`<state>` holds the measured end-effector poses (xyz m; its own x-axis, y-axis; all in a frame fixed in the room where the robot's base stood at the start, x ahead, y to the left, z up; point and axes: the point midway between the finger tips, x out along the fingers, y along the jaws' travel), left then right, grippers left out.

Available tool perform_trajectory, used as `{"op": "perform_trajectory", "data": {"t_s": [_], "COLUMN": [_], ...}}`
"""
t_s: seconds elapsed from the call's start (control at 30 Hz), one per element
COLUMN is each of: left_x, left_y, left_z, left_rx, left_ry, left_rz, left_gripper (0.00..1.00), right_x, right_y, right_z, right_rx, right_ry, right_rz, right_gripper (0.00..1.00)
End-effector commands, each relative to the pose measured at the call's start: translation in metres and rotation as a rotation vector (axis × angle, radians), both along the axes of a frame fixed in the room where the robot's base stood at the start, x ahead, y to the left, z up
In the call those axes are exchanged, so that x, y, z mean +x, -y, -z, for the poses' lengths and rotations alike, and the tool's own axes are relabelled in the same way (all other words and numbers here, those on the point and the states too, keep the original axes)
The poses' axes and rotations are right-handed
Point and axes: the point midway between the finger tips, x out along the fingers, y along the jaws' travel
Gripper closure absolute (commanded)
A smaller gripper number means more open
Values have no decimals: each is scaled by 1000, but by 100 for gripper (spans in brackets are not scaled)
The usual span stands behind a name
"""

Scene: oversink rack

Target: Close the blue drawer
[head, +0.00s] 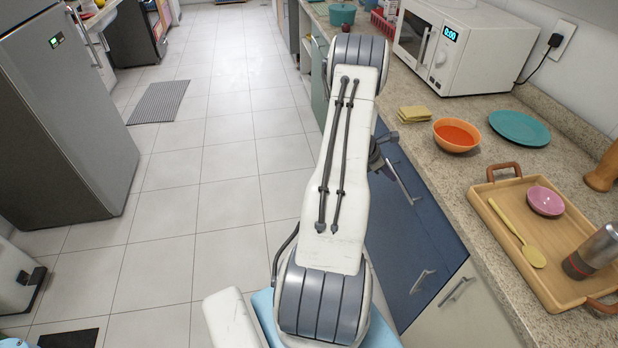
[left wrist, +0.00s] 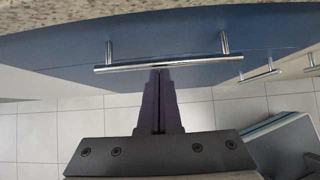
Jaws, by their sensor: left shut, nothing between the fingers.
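The blue drawer front (left wrist: 190,45) runs below the speckled counter edge in the left wrist view, with a silver bar handle (left wrist: 160,66) across it. In the head view, the blue fronts (head: 410,235) show right of my arm, which covers part of them. I cannot tell how far the drawer stands out. My left gripper (left wrist: 160,74) is shut and empty, its fingertips at the middle of the bar handle; whether they touch it is unclear. In the head view the left gripper (head: 385,160) is small and partly hidden behind my arm. My right gripper is not in view.
The counter holds a wooden tray (head: 483,196), an orange bowl (head: 456,135), a teal plate (head: 519,128) and a white microwave (head: 462,50). Another silver handle (head: 422,282) sticks out lower on the blue front.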

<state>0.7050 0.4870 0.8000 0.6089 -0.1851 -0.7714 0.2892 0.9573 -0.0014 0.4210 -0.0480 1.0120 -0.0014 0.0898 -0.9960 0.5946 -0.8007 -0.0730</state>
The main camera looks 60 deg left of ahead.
Motion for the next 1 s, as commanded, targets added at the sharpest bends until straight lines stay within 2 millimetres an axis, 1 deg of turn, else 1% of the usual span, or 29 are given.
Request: {"op": "perform_trajectory", "data": {"t_s": [0.17,0.2,0.3,0.4,0.5,0.6,0.7,1.0], "left_x": [-20,-25,-41,-58,-70,-77,-81,-81], "left_y": [-5,-7,-13,-22,-26,-27,-28,-26], "left_z": [-8,-18,-37,-53,-67,-76,-81,-84], "left_rx": [4,7,7,7,7,6,4,5], "left_ry": [-4,-1,-2,-4,-4,-5,-6,-7], "left_rz": [3,3,0,-7,-9,-7,-5,2], "left_gripper": [100,100,100,100,100,100,100,100], "right_x": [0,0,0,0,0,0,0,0], "right_y": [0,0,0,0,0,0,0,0], "right_z": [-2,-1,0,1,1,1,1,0], "right_rx": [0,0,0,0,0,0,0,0], "right_ry": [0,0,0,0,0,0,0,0], "right_rz": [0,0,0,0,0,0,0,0], "right_gripper": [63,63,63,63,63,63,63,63]}}
